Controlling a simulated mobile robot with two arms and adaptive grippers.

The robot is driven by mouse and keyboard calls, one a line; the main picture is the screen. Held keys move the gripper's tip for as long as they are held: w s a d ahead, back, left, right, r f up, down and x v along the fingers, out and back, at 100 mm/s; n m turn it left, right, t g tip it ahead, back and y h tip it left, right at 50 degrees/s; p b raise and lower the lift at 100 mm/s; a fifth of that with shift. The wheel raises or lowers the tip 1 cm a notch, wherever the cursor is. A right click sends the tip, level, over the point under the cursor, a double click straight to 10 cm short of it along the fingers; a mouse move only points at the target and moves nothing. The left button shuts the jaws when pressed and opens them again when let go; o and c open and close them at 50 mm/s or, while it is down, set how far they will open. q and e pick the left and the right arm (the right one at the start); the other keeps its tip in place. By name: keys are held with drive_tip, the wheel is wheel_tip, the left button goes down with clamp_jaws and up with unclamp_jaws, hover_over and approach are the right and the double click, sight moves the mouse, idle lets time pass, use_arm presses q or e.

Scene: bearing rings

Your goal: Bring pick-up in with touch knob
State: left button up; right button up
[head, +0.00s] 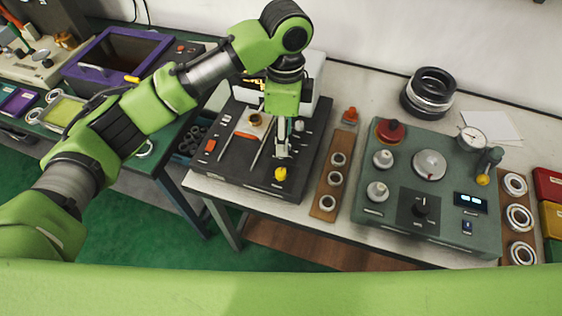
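A black bench device (222,176) stands on the white bench, with two slanted rails, an orange-edged plate (252,124), a red button (210,145) and a yellow knob (280,174) near its front edge. My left gripper (284,152) points down over the right part of this device, just behind the yellow knob; I cannot tell whether it touches anything. Its fingers look close together, but their gap is too small to judge. The gripper and wrist hide part of the device; I cannot make out which part is the pick-up. My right gripper is not in view.
A wooden strip with rings (328,186) lies right of the device. Further right stands a green tester (395,222) with knobs, a dial gauge (471,138) and another yellow knob (483,180). A purple-rimmed bin (82,51) stands left.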

sight(280, 171)
use_arm(q)
drive_tip(key=f, duration=0.3)
drive_tip(key=a+f+p, duration=0.1)
drive_tip(key=f, duration=0.2)
drive_tip(key=shift+s+a, duration=0.2)
drive_tip(key=f+p, duration=0.1)
drive_tip(key=f, duration=0.5)
drive_tip(key=shift+d, duration=0.2)
drive_tip(key=shift+f, duration=0.7)
drive_tip(key=shift+c, duration=1.1)
clamp_jaws()
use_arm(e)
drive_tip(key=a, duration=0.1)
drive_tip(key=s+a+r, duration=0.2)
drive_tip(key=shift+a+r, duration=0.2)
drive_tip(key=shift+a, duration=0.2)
